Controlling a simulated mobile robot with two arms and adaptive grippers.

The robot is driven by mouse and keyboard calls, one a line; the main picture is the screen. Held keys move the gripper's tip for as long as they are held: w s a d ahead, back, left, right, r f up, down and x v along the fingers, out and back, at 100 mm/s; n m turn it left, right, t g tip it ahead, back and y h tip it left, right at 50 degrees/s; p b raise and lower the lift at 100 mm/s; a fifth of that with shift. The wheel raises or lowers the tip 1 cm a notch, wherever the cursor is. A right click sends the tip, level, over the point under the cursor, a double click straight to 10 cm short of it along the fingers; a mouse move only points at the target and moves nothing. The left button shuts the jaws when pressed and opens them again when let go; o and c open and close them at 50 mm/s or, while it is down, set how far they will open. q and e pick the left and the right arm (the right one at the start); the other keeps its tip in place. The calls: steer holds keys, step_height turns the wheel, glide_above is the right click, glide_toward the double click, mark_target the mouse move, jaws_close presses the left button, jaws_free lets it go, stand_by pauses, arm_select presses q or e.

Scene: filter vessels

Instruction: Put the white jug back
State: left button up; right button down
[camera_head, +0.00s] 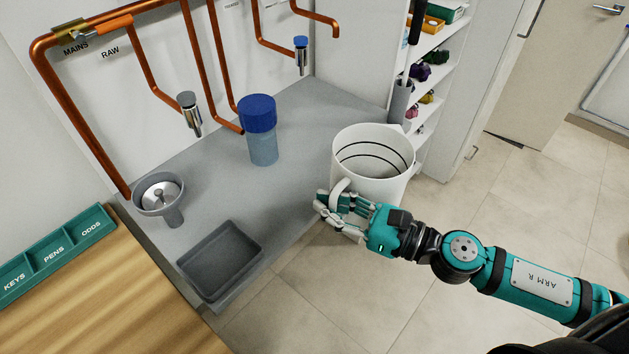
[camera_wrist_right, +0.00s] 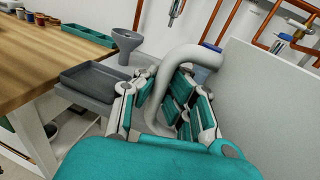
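The white jug (camera_head: 392,188) is a large open vessel with dark rings on its inner wall, at the front right edge of the grey counter in the head view. It looks upright and empty. Its lower part overlaps the counter edge and the floor in the picture. My right gripper (camera_head: 338,212) is at the jug's handle, its fingers closed around it. In the right wrist view the curved handle (camera_wrist_right: 197,55) runs down between the fingers of the gripper (camera_wrist_right: 160,105), and the jug wall (camera_wrist_right: 265,105) fills the right side. My left gripper is not in view.
On the grey counter (camera_head: 215,175) stand a blue-lidded container (camera_head: 260,130), a grey funnel-like drain (camera_head: 172,212) and a dark shallow tray (camera_head: 220,258). Copper pipes with taps (camera_head: 190,112) hang above. A shelf unit (camera_head: 432,75) stands behind the jug. The counter's middle is clear.

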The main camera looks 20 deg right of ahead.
steer(key=shift+w+a+f+p, duration=0.85)
steer(key=shift+w+a, duration=0.2)
steer(key=shift+w, duration=1.4)
steer(key=shift+w+a+f+p, duration=0.85)
steer(key=shift+w+a, duration=0.15)
steer(key=shift+w, duration=1.5)
steer(key=shift+w+a+f+p, duration=0.85)
steer(key=shift+w+a, duration=0.2)
steer(key=shift+w, duration=1.4)
